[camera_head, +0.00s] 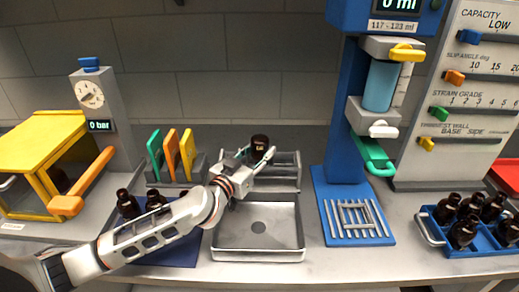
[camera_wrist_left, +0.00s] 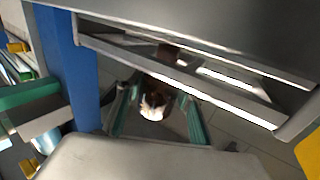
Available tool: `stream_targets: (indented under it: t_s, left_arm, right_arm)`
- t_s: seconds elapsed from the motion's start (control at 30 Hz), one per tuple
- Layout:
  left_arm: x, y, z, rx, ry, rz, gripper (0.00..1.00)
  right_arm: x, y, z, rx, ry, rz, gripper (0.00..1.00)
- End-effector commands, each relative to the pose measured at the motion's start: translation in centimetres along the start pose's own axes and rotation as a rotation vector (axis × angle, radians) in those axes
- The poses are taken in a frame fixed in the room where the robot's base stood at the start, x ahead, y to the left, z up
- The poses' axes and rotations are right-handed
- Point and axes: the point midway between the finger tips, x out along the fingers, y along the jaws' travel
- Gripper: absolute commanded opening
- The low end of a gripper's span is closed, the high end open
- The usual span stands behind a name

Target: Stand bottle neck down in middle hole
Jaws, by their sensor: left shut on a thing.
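The dark amber bottle (camera_head: 259,147) with a pale label is in my left gripper (camera_head: 257,157), over the grey metal rack (camera_head: 287,183) at the back. Its upper end looks wide and its neck is not visible in the head view. In the left wrist view the bottle (camera_wrist_left: 155,102) sits between the two teal-padded fingers (camera_wrist_left: 157,118), with a bright patch on it. The rack's holes are mostly hidden by my gripper and the bottle, so I cannot tell whether the bottle is inside one. My right gripper is not in view.
A shallow metal basin (camera_head: 260,253) lies in front of the rack. Several bottles stand in a blue crate (camera_head: 469,248) at the right, and others on a dark blue mat (camera_head: 180,252) under my arm. A blue press (camera_head: 343,110) rises right of the rack; coloured plates (camera_head: 171,154) stand left.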

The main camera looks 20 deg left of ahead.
Motion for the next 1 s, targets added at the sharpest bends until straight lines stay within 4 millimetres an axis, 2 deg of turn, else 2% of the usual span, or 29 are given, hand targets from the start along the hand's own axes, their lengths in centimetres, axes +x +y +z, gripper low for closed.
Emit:
stream_targets:
  t_s: [0.47,0.5,0.57,0.83,1.0]
  left_arm:
    - [-0.01,0.01,0.42,0.0,0.001,0.001,0.09]
    - [-0.01,0.0,0.43,0.0,0.001,0.001,0.39]
    - [-0.01,0.0,0.42,0.0,0.001,0.001,0.55]
    - [-0.01,0.0,0.43,0.0,0.001,0.001,0.56]
    - [-0.01,0.0,0.48,-0.001,0.0,0.001,1.0]
  right_arm:
    - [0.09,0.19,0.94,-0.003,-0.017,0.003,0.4]
    - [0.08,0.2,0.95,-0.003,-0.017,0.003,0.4]
    - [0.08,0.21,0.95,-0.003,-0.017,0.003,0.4]
    - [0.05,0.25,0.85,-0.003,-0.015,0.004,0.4]
    - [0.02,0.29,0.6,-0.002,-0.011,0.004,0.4]
